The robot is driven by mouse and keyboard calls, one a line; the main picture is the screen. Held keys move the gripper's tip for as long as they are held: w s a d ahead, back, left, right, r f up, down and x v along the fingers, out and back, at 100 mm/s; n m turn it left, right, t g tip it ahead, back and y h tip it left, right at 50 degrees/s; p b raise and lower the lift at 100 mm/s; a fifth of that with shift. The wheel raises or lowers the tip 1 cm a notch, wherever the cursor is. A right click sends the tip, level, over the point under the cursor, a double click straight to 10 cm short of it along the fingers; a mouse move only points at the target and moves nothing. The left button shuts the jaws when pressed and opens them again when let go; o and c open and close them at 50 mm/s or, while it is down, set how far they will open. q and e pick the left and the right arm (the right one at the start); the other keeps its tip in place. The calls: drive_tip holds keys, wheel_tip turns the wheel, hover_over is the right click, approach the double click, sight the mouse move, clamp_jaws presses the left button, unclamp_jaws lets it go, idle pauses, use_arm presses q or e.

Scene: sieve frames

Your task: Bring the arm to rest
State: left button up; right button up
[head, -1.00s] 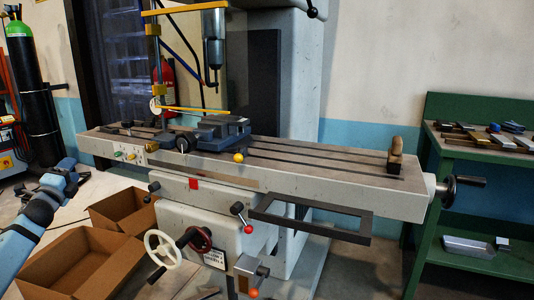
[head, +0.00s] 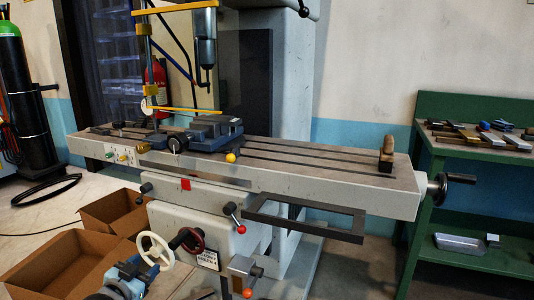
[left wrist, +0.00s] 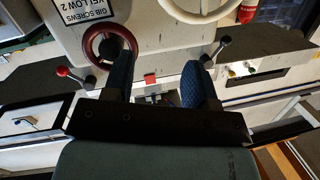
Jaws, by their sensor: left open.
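My left gripper (head: 138,272) is low in the head view, in front of the milling machine and just below its white handwheel (head: 155,251). In the left wrist view its two blue-padded fingers (left wrist: 159,80) stand apart with nothing held between them. Past the fingers the wrist view shows the machine front, with a dark red ring wheel (left wrist: 109,45) near the left finger. I cannot tell how close the fingers are to it. My right gripper is not in view.
The milling machine's long table (head: 320,177) carries a blue vise (head: 213,133). Levers with red and orange knobs stick out of its front. Open cardboard boxes (head: 60,262) stand on the floor at left. A green bench (head: 470,155) holds tools at right.

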use_arm(q)
drive_tip(key=s+d+r+h, duration=0.1)
drive_tip(key=s+d+h, duration=0.4)
drive_tip(key=s+d, duration=1.5)
drive_tip(key=s+d+r+n+t+h+p, duration=0.15)
drive_tip(key=s+r+p, duration=0.35)
drive_tip(key=s+r, duration=0.55)
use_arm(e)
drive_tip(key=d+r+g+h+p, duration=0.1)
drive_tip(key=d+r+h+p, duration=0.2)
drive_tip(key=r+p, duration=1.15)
use_arm(q)
drive_tip(key=s+a+r+n+g+y+p, duration=0.1)
drive_tip(key=a+r+g+y+p, duration=0.5)
drive_tip(key=p, duration=1.6)
drive_tip(key=shift+s+a+r, duration=0.3)
drive_tip(key=shift+s+a, duration=0.35)
drive_tip(key=shift+a, duration=0.15)
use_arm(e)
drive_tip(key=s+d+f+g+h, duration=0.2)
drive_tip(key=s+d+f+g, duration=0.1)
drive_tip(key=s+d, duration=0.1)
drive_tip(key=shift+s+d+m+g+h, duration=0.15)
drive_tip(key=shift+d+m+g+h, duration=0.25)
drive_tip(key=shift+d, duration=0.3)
